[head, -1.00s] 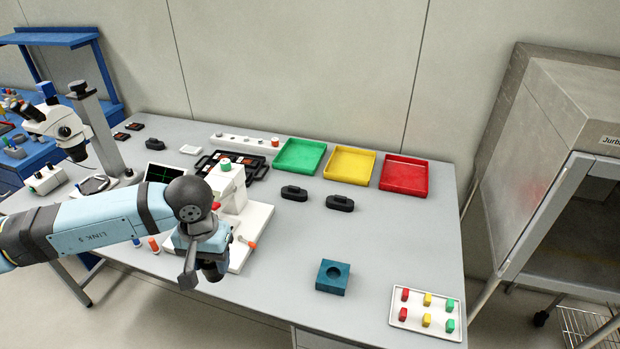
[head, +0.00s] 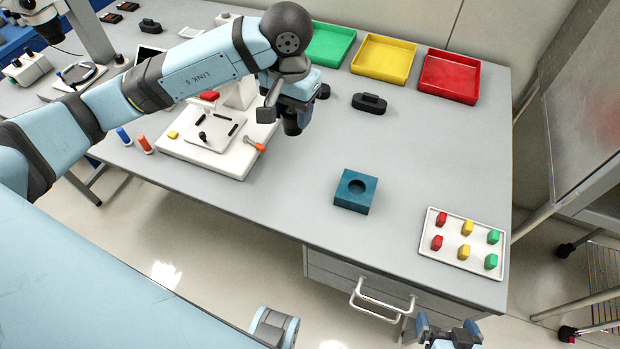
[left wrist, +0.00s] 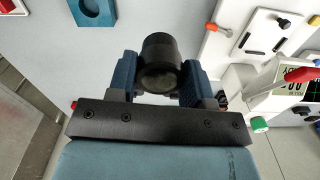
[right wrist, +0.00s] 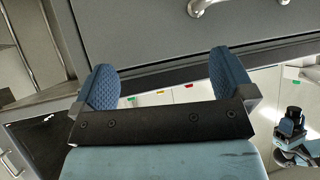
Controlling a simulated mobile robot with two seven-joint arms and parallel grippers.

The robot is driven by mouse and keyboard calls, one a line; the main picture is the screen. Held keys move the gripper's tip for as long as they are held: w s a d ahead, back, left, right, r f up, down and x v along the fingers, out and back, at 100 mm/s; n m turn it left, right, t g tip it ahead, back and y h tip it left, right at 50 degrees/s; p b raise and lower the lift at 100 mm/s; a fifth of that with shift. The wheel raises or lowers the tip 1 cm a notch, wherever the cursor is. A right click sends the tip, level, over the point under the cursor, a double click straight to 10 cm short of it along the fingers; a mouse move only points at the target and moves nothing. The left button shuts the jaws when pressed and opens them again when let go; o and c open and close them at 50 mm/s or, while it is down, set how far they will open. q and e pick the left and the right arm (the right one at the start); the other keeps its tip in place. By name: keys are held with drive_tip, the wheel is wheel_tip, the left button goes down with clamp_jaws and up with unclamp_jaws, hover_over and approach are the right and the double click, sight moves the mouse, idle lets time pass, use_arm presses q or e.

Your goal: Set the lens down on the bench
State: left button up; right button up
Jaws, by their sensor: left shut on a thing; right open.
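The lens (left wrist: 161,62) is a dark cylinder held between the two blue fingers of my left gripper (left wrist: 160,78) in the left wrist view. In the head view my left gripper (head: 297,104) hangs above the bench (head: 300,185), and the lens (head: 293,125) shows below it. A gap to the bench top is hard to judge. My right gripper (right wrist: 160,82) is open and empty in front of the drawer below the bench; in the head view it is at the bottom edge (head: 448,335).
A teal block with a round hole (head: 355,191) and a white tray of coloured pieces (head: 464,243) stand to the right. A white bonding machine (head: 215,135) stands left. Green, yellow and red trays (head: 449,77) line the back. Bench between machine and teal block is clear.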

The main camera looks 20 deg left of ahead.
use_arm(q)
drive_tip(key=shift+f, duration=0.45)
wheel_tip(320, 180, down, 19)
drive_tip(key=shift+p, duration=0.55)
drive_tip(key=shift+f, duration=0.15)
drive_tip(key=o, duration=1)
drive_tip(key=shift+c, duration=0.2)
wheel_tip(320, 180, up, 12)
drive_tip(key=b, duration=0.1)
drive_tip(key=shift+r, duration=0.2)
drive_tip(key=shift+s+f, duration=0.1)
